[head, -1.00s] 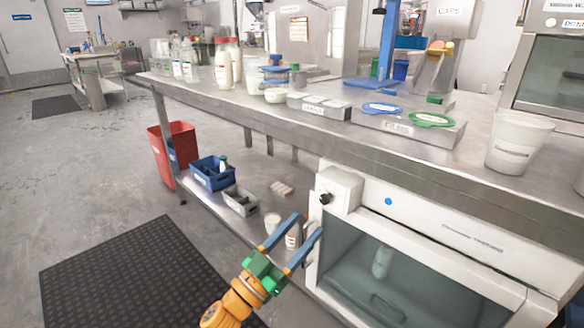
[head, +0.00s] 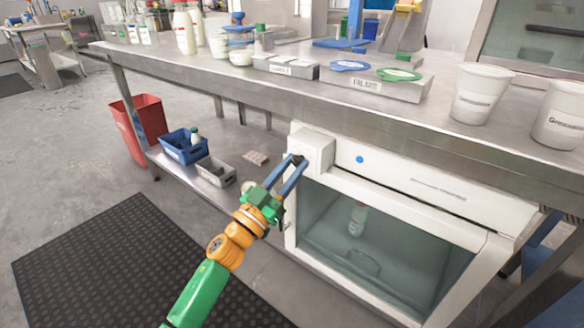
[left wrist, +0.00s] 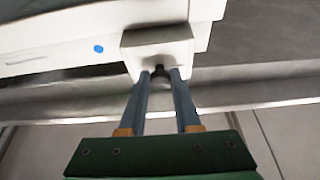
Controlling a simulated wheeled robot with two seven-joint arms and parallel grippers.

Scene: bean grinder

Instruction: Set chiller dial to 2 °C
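The chiller (head: 470,222) is a white cabinet with a glass front under the steel bench. A white box (head: 312,146) sticks out at its upper left and bears the small black dial (head: 299,159). My left gripper (head: 295,161) reaches it from the lower left. In the left wrist view the dial (left wrist: 159,72) sits between the two blue fingertips (left wrist: 160,76), which look closed on its sides. The dial's markings and setting cannot be read. My right gripper is not in view.
A blue dot (head: 360,159) marks the chiller front, and a bottle (head: 357,219) stands behind the glass. The bench edge (head: 330,118) overhangs the dial. Bins (head: 184,146) sit on the lower shelf to the left. Cups and lids stand on the bench.

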